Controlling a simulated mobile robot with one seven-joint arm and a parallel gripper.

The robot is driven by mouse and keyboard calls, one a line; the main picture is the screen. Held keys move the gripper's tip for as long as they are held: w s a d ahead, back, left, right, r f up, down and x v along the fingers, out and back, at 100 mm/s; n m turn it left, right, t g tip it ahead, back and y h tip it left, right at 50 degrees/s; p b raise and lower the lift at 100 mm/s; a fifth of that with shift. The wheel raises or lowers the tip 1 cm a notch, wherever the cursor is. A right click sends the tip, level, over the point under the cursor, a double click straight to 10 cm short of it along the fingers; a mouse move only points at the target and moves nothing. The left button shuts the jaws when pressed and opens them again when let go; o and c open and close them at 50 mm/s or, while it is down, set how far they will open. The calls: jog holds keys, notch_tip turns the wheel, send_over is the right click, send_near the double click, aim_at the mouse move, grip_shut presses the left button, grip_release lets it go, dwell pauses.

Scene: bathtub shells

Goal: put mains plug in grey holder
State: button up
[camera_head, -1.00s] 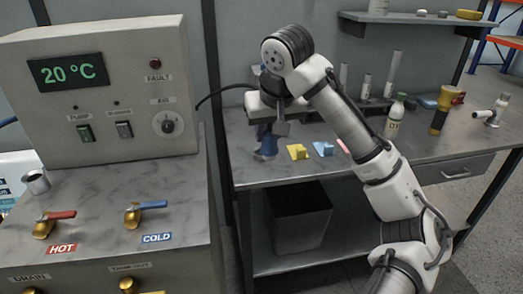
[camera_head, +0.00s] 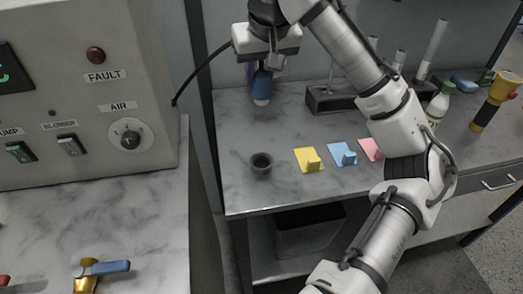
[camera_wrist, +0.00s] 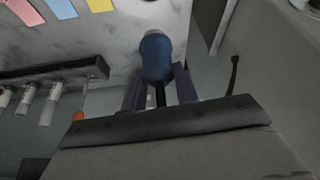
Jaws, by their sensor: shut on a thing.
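The mains plug is a blue body with a pale end (camera_head: 262,89); it also fills the upper middle of the wrist view (camera_wrist: 157,58). My gripper (camera_head: 262,68) is shut on it, with purple fingers on both sides in the wrist view (camera_wrist: 160,88). The plug hangs pale end down, roughly upright in the head view. The grey holder (camera_head: 262,165) is a small dark round cup on the bench, with an open, empty-looking top. In the head view the plug shows above the cup, apart from it. I cannot make out the holder in the wrist view.
Yellow (camera_head: 308,160), blue (camera_head: 343,154) and pink (camera_head: 371,149) pieces lie right of the holder. A dark rack (camera_head: 335,101) stands behind them. The control panel (camera_head: 85,90) is at left, with a black cable (camera_head: 203,72) running toward my gripper.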

jog(key=shift+w+f, duration=0.1)
jog(key=shift+f, duration=0.2)
notch_tip(320, 180, down, 19)
jog(key=shift+f+p, duration=0.15)
jog(key=shift+p, duration=0.55)
jog(key=shift+f, duration=0.15)
jog(key=o, duration=1)
jog(key=b+v, duration=0.1)
jog(key=v, duration=1.1)
